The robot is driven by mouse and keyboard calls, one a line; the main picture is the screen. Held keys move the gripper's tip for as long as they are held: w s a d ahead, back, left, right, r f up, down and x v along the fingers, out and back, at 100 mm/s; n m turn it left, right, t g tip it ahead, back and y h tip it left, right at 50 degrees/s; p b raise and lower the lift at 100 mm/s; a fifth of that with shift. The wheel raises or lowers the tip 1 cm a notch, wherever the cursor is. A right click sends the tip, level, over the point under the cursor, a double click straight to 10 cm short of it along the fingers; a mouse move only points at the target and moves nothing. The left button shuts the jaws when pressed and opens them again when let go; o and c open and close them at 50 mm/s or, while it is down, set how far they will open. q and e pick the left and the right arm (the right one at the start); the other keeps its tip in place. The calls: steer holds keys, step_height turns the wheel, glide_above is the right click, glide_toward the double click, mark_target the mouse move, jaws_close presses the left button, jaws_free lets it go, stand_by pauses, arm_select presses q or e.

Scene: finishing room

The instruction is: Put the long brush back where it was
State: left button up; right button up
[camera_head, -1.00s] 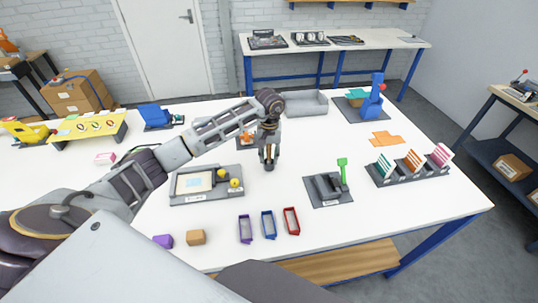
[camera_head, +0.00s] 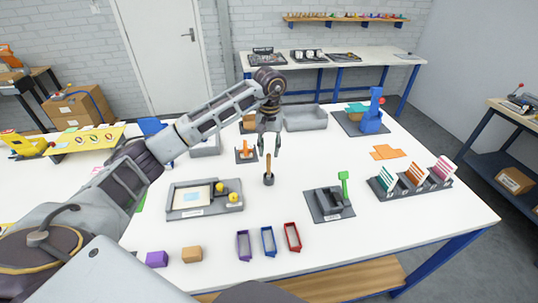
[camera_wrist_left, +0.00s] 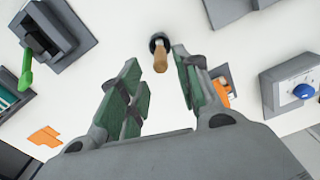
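A brush-like piece with a wooden handle (camera_head: 268,166) stands upright on the white table, its lower end at a dark round base (camera_head: 268,181). Whether this base is its bristles or a holder is unclear. My left gripper (camera_head: 269,152) is just above and behind the handle, fingers spread and empty. In the left wrist view, the handle (camera_wrist_left: 160,58) lies beyond the open fingertips of my left gripper (camera_wrist_left: 160,85), apart from both. A short orange piece (camera_head: 246,148) stands on a small dark base to the left. My right gripper is not in view.
A grey tray with a pale panel and yellow knobs (camera_head: 205,209) is at left. A dark fixture with a green lever (camera_head: 343,185) is at right. Purple, blue and red bins (camera_head: 268,242) line the front. A grey bin (camera_head: 306,118) stands behind. Table around the brush is clear.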

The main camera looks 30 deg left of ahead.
arm_select(q)
steer(key=shift+r, duration=0.9)
